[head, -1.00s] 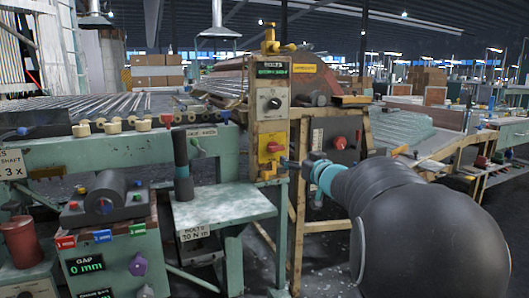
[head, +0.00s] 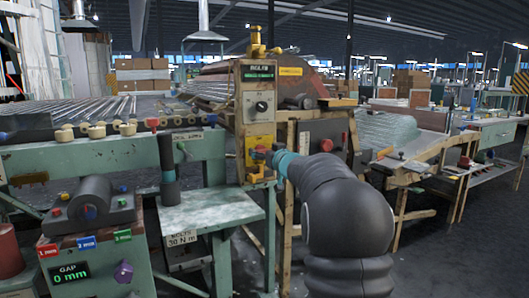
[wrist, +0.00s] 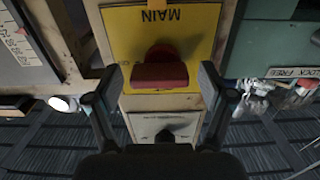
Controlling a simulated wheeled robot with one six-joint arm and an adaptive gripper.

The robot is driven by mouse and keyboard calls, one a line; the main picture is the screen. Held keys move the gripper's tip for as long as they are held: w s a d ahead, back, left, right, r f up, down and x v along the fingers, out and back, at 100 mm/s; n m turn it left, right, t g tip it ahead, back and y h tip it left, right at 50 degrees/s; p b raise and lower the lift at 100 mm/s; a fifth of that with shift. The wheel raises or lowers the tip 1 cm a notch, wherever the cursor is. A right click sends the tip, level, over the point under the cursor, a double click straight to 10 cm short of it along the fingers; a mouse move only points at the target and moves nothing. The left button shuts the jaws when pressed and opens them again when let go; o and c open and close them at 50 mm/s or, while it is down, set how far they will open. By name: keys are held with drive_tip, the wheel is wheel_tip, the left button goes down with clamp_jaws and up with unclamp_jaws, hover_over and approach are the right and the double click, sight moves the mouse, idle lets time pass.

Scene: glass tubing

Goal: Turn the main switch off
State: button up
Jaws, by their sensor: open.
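The main switch is a red handle (wrist: 160,70) on a yellow plate (wrist: 200,40) marked MAIN, which appears upside down in the wrist view. The handle lies roughly crosswise in that view. My gripper (wrist: 162,93) is open, with one finger on each side of the handle and gaps visible. Whether the fingertips reach past the handle's front is hard to tell. In the head view the yellow plate (head: 260,141) is on the tan post, and my gripper (head: 265,155) is right at it, covering part of the switch.
A grey plate with a black knob (head: 262,106) sits above the yellow plate, under a green-lit display (head: 259,74). A green side table (head: 215,210) with a dark upright cylinder (head: 168,170) stands to the left. A wooden-framed bench (head: 400,170) is on the right.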

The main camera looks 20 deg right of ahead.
drive_tip(key=shift+w, duration=0.2)
drive_tip(key=c, duration=1.2)
drive_tip(key=shift+o, duration=0.2)
